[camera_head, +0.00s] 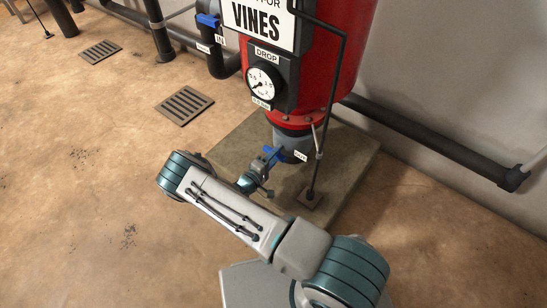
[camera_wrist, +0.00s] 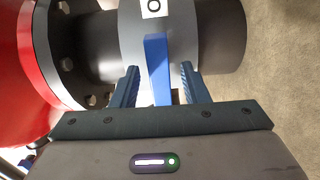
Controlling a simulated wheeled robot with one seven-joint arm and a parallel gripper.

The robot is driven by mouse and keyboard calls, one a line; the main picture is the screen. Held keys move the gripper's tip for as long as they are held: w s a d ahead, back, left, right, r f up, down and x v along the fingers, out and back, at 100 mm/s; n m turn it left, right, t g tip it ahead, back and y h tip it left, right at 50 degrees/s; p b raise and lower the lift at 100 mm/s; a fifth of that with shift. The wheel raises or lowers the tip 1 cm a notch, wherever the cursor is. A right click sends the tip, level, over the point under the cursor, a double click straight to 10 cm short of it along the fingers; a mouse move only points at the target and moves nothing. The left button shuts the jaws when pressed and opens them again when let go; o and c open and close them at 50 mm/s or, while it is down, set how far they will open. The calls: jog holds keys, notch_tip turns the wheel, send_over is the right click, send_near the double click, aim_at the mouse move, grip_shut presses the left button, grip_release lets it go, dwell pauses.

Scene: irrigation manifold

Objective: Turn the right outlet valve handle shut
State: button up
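The blue outlet valve handle (camera_head: 271,154) is on the grey pipe under the red tank, beside a white OUT tag (camera_head: 300,156). In the wrist view the handle (camera_wrist: 157,62) is a blue lever standing out from the grey valve body (camera_wrist: 190,18), pointing down the picture. My gripper (camera_wrist: 160,72) is open, with one ridged blue finger on each side of the lever and a visible gap on both sides. In the head view my gripper (camera_head: 266,166) is at the handle, and my arm partly hides the area below it.
The red tank (camera_head: 350,40) rises above, with a pressure gauge (camera_head: 262,83). Another blue handle (camera_head: 208,20) is on the IN pipe at upper left. A thin dark upright pipe (camera_head: 325,130) stands right of the outlet.

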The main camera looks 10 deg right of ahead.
jog(key=p+v, duration=0.3)
jog(key=v, duration=1.1)
jog(key=shift+d, duration=0.1)
